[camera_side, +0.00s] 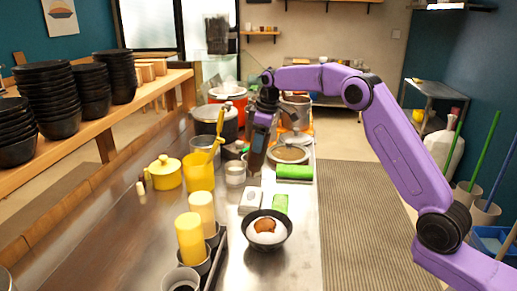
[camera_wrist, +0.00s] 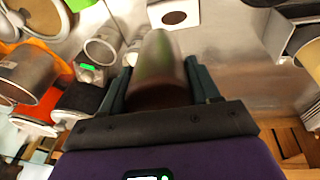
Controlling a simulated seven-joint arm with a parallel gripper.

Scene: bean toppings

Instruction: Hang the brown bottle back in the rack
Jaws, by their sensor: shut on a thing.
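My gripper (camera_side: 261,138) is shut on the brown bottle (camera_side: 256,160) and holds it above the steel counter, with the bottle hanging down below the fingers. In the wrist view my gripper (camera_wrist: 158,82) has a dark finger on each side of the bottle (camera_wrist: 158,62), which points away from the camera. The dark rack (camera_side: 219,262) stands at the front of the counter in the side view. It carries cup-like holders; a yellow bottle (camera_side: 191,238) and a paler yellow bottle (camera_side: 202,209) stand in two of them. A front holder (camera_side: 181,280) has no bottle in it.
A black bowl (camera_side: 267,243) with food stands right of the rack. A white box (camera_side: 250,200), green packs (camera_side: 294,172), a yellow jug (camera_side: 200,172) and a yellow pot (camera_side: 164,172) stand around the counter. Stacked black bowls (camera_side: 45,98) fill the left shelf.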

